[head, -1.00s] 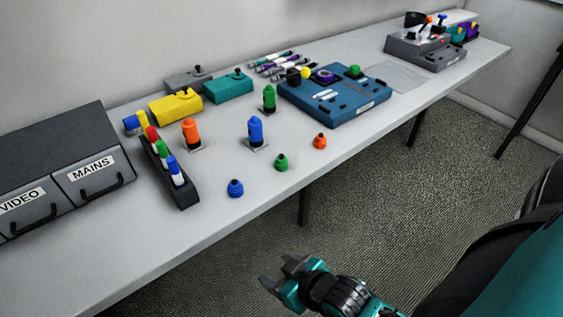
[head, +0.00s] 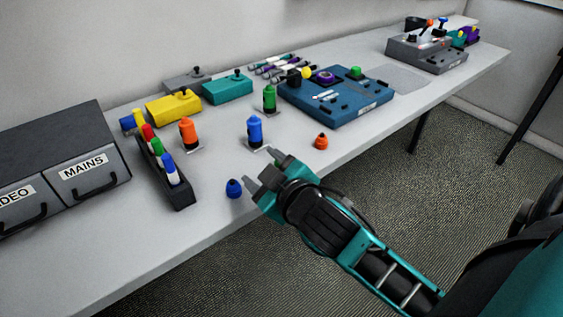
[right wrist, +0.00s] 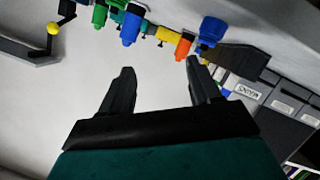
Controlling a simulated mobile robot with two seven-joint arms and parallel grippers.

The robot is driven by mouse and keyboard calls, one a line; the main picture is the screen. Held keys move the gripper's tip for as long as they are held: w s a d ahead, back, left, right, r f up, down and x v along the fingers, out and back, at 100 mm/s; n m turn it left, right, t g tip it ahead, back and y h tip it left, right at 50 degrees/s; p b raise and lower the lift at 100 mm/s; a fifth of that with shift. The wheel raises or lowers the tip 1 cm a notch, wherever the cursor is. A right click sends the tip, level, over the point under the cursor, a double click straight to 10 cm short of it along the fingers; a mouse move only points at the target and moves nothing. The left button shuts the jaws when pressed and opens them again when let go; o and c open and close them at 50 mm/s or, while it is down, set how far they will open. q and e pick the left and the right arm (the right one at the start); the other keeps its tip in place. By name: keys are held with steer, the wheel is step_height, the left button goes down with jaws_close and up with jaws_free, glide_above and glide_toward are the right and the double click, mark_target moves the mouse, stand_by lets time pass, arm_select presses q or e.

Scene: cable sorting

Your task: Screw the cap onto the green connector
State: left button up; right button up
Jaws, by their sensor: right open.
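The green connector (head: 270,98) stands upright on the table, behind the blue connector and left of the blue case. My right gripper (head: 263,172) is open over the table's front edge, right of the blue cap. Its fingers point toward the back left. The green cap is hidden behind this gripper in the head view. The right wrist view shows the two fingers apart (right wrist: 157,65) with only grey surface between them; a green upright piece is at the top left there. My left gripper is not in view.
Near the gripper are the blue cap (head: 234,188), the orange cap (head: 321,142) and the blue connector (head: 255,130). The orange connector (head: 188,133) and a marker tray (head: 178,195) stand left. The blue case (head: 340,97) is behind right. The front left tabletop is clear.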

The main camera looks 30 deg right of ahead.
steer(key=w+a+r+n+t+y, duration=0.2)
steer(key=a+r+n+t+y, duration=0.15)
steer(key=r, duration=0.25)
steer(key=w+a+r+n+t+y, duration=0.2)
steer(key=r+n+t+y, duration=0.1)
steer(key=r+n, duration=0.3)
steer(key=s+a+r+n+g+y, duration=0.25)
steer(key=a+n+g+y, duration=0.35)
steer(key=n, duration=0.4)
steer(key=s+a+r+n+g+y, duration=0.1)
steer(key=a+r+n+g+y, duration=0.2)
steer(key=n+g+y, duration=0.55)
steer(key=w+d+f+n+g+h, duration=0.2)
steer(key=d+f+n+g+h, duration=0.1)
steer(key=d+f+n+h, duration=0.55)
steer(key=d+f+g+h, duration=0.1)
steer(key=d+h, duration=0.9)
steer(key=d, duration=0.5)
steer(key=shift+w+f+m, duration=0.2)
steer(key=shift+w+m, duration=0.15)
steer(key=shift+m, duration=0.1)
